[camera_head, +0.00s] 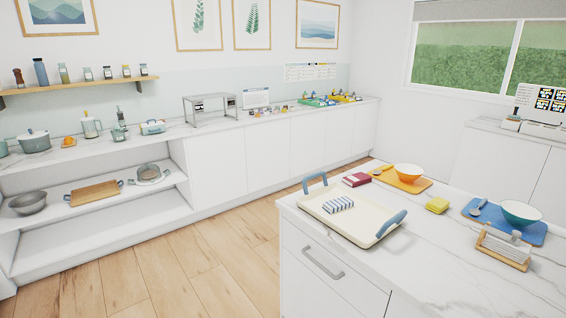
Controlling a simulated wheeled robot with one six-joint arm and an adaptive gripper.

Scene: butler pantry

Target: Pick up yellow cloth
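A small yellow folded block that looks like the yellow cloth (437,205) lies on the white marble island top. It sits between the cream tray at its left and the blue mat at its right, apart from both. Its top and front sides show and nothing covers it. My gripper is not in view, and no part of my arm shows.
On the island (420,262) are a cream tray (365,231) with blue handles holding a striped cloth (339,204), a dark red folded item (356,180), an orange mat (418,187) with a bowl, a blue mat (537,236) with a bowl, and a wooden-based holder (508,259).

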